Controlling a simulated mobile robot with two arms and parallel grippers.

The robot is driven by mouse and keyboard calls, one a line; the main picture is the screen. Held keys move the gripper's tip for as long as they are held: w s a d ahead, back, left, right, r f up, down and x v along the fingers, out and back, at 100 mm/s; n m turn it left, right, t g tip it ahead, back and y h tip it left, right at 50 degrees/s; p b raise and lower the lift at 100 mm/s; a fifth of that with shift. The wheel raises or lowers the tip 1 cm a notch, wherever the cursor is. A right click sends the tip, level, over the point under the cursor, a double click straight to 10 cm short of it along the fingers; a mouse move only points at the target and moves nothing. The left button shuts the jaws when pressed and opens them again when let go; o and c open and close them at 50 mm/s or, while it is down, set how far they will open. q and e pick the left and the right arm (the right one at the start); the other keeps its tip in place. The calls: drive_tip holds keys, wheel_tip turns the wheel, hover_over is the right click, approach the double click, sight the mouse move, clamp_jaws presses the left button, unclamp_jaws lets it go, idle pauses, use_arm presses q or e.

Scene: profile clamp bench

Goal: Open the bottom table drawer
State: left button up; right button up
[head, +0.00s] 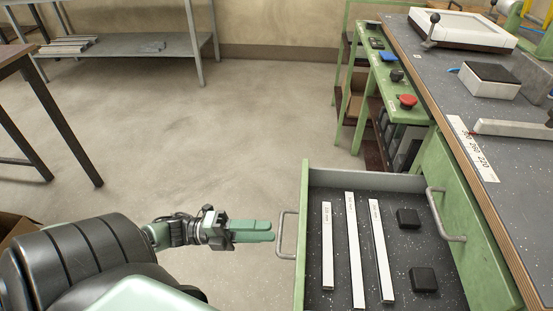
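A green drawer (304,215) under the bench stands pulled well out, with its grey metal handle (283,235) on its left front. A second handle (445,215) is on a green drawer front (478,225) that sits higher and is flush with the bench, so the open drawer looks like the lower one. My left gripper (272,231) is just left of the open drawer's handle, pointing at it. Its green fingers lie together, seemingly empty, with a small gap to the handle bar. My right gripper is not in view.
The open drawer holds three white strips (352,250) and two black blocks (408,218). The bench top (450,90) carries several devices. A green side stand (385,80) has a red button (408,101). The floor (200,130) left of the drawer is clear.

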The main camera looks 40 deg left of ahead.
use_arm(q)
drive_tip(key=shift+v, duration=1.55)
